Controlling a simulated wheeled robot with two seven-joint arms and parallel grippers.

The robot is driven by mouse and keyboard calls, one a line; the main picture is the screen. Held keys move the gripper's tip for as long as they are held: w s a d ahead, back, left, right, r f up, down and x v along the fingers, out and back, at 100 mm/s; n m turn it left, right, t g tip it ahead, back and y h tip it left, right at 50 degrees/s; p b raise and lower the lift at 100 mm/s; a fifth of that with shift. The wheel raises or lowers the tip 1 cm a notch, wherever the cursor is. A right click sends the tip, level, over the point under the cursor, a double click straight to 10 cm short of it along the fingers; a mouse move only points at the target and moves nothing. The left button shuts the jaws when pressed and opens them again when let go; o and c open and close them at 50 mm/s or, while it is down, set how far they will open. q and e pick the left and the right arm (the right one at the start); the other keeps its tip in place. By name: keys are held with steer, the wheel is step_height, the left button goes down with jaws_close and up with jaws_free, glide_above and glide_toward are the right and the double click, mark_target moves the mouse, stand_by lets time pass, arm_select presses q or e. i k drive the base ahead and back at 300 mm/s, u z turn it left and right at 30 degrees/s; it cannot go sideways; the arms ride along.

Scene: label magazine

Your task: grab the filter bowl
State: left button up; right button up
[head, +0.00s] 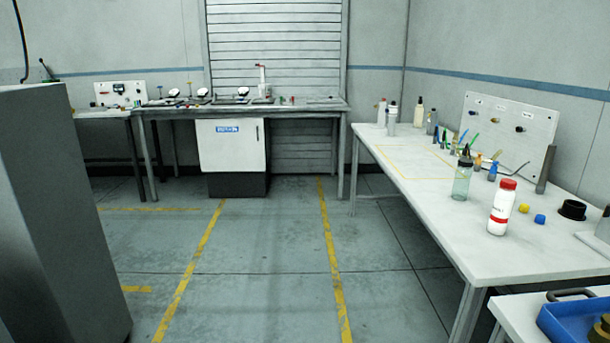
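I cannot make out for certain which thing is the filter bowl. On the white table at the right stand a clear greenish jar with a dark top (462,181), a white bottle with a red cap and red band (501,208), and a low black round piece with a rim (572,209) that could be a bowl or a cap. The jar and the bottle are upright and apart from each other. Neither of my grippers shows in the head view.
The white table (425,185) also bears a panel with knobs (508,125), bottles and small tools. A blue tray (570,322) is at the lower right. A grey cabinet (55,220) blocks the left. A workbench (245,107) stands at the back. The marked floor (265,260) between is clear.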

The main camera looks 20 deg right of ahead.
mark_target(463, 175)
steer(key=u, duration=0.1)
steer(key=i, duration=2.4)
steer(key=z, duration=0.55)
